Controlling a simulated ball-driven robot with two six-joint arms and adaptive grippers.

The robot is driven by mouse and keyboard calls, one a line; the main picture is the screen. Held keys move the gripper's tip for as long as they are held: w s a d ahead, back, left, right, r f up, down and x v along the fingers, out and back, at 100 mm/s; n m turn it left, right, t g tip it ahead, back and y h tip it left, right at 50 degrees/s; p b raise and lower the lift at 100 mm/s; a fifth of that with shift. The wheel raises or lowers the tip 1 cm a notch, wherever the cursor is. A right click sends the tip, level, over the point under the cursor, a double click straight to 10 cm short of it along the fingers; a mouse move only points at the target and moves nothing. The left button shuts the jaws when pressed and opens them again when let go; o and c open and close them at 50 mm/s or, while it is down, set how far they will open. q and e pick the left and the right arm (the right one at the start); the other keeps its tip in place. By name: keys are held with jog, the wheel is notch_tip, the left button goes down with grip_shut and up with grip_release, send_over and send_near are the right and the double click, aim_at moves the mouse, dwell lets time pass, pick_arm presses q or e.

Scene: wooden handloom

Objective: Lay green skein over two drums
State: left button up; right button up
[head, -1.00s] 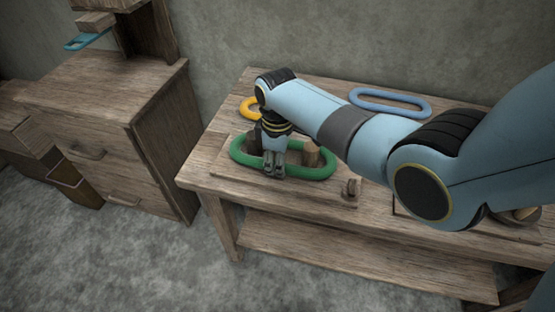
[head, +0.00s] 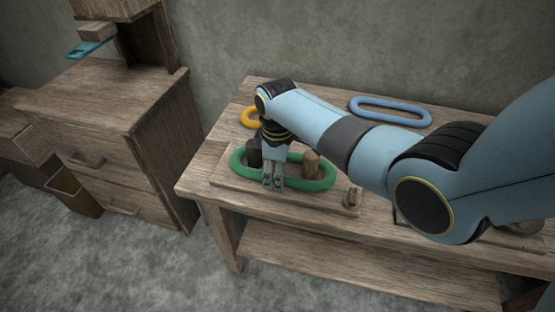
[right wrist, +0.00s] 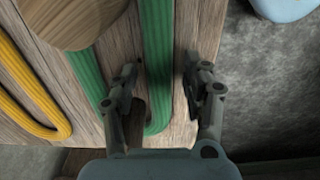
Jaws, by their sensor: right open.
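The green skein (head: 312,185) is an oval loop lying around two drums on a wooden board (head: 225,180). A dark drum (head: 254,157) stands inside its left part and a wooden drum (head: 311,163) inside its right part. My right gripper (head: 273,184) points down at the skein's front side. In the right wrist view, its open fingers (right wrist: 163,85) stand on either side of one green strand (right wrist: 158,60), with gaps beside it. A round wooden drum top (right wrist: 72,18) shows there at upper left. My left gripper is not in view.
A yellow skein (head: 247,117) lies behind the board, partly hidden by my arm. A blue skein (head: 390,103) lies at the table's back. A small wooden peg (head: 351,197) stands at the board's right end. A drawer cabinet (head: 95,140) stands left, across a floor gap.

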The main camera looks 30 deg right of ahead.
notch_tip(320, 180, up, 11)
jog(key=shift+r, duration=0.2)
jog(key=shift+s, duration=0.1)
dwell(0.4)
